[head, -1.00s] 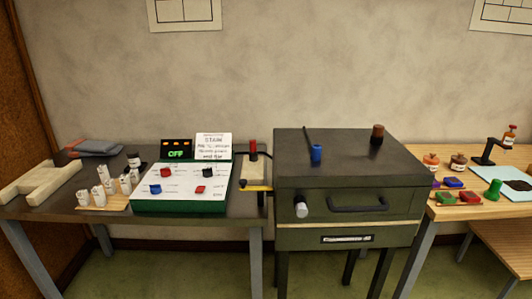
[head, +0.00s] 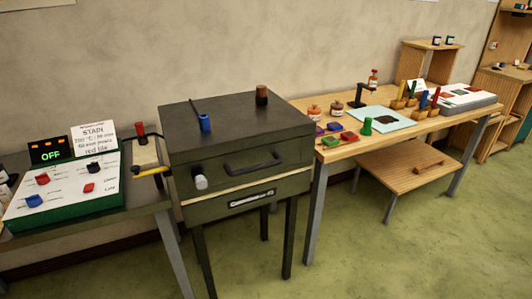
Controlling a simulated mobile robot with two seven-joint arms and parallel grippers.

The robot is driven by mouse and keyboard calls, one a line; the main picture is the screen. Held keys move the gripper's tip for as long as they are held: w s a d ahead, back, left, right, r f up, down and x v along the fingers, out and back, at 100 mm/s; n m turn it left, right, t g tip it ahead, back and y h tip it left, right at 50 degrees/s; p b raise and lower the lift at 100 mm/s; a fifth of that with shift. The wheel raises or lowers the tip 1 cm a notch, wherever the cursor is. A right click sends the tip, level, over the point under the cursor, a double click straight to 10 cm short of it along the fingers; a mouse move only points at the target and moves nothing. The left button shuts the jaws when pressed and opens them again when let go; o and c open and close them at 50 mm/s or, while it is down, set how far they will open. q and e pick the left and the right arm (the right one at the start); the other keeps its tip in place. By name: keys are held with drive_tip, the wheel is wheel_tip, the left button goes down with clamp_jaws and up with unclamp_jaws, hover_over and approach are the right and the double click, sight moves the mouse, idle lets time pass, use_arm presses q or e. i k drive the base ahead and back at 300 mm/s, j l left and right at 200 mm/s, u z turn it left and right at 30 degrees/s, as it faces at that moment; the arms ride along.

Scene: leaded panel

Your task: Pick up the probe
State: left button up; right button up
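No thing in view is plainly marked as the probe. A blue-handled piece with a thin dark rod (head: 205,123) lies on the flat top of the dark green kiln (head: 240,150); it may be the probe, but I cannot tell for sure. A red-topped piece (head: 140,130) stands on a small pale plate between the control box and the kiln, with a yellow and black bar (head: 150,171) in front of it. Neither of my grippers is in the head view.
The control box (head: 60,207) at left reads OFF. A brown knob (head: 262,95) stands on the kiln, whose front has a handle (head: 255,163). A wooden workbench (head: 420,125) at right holds jars, coloured blocks and tools. A low wooden stool (head: 405,170) stands below it. Green floor is open in front.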

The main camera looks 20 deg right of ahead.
sight(139, 126)
drive_tip(key=i+j, duration=1.05)
